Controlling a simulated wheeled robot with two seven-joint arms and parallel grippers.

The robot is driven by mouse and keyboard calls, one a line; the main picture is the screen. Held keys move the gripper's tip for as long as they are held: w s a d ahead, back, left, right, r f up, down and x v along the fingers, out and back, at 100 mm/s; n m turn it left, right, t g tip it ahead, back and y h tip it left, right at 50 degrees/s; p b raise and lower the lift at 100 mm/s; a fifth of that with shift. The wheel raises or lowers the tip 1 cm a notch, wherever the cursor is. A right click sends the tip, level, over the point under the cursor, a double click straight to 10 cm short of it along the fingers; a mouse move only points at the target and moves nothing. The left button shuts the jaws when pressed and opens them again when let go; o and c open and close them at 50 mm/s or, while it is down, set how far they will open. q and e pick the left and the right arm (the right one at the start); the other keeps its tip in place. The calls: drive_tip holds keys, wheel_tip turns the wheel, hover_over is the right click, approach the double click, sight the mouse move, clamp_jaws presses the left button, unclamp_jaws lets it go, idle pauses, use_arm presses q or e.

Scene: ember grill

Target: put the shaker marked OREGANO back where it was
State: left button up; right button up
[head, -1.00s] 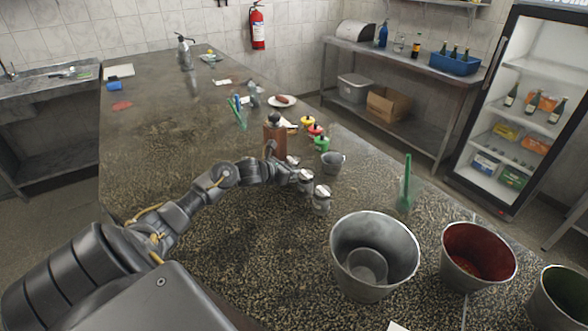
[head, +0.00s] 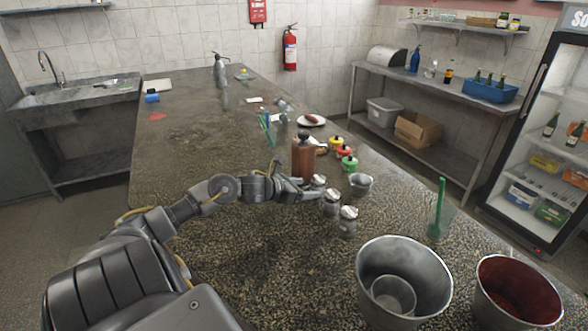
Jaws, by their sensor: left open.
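Three small glass shakers with metal tops stand in a slanting row on the counter: a near one (head: 348,224), a middle one (head: 331,204) and a far one (head: 318,182). Their labels are too small to read, so I cannot tell which is marked OREGANO. My left gripper (head: 299,183) is open, low over the counter just left of the far shaker, in front of the brown wooden mill (head: 303,157). I cannot tell whether a finger touches the far shaker; part of it is hidden. My right gripper is not in view.
A small metal cup (head: 360,184) and red, yellow and green-topped bottles (head: 349,164) stand beyond the shakers. A large metal bucket (head: 432,262), a red-lined bucket (head: 540,290) and a glass with a green stick (head: 439,215) stand to the right.

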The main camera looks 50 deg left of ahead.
use_arm(q)
drive_tip(key=shift+b+v, duration=0.4)
drive_tip(key=shift+v, duration=1.85)
